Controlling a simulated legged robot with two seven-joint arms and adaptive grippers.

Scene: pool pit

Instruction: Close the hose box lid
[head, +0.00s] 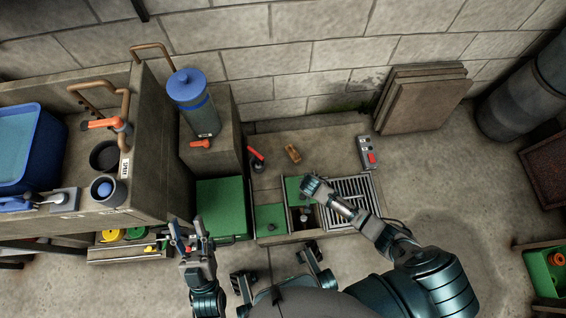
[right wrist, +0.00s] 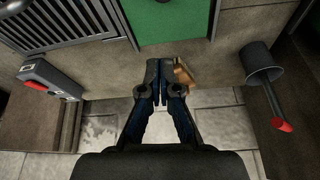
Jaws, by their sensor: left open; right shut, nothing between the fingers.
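A green box-like thing with a flat top (head: 221,208) stands on the floor beside the concrete bench; I cannot tell for sure whether it is the hose box or how its lid stands. My left gripper (head: 188,232) is open and empty, in front of its lower left edge in the head view. My right gripper (head: 308,186) is over the pit, above a green panel (head: 293,190) and partly hiding it. In the right wrist view the right gripper's fingers (right wrist: 159,72) are together with nothing between them, near a green panel (right wrist: 173,20).
Another green panel (head: 270,219) lies beside a dark opening and a metal grate (head: 350,192). A grey switch box (head: 367,152), a brown block (head: 293,154) and a red-handled tool (head: 256,155) rest behind. A blue-lidded canister (head: 192,100) stands on a concrete block.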

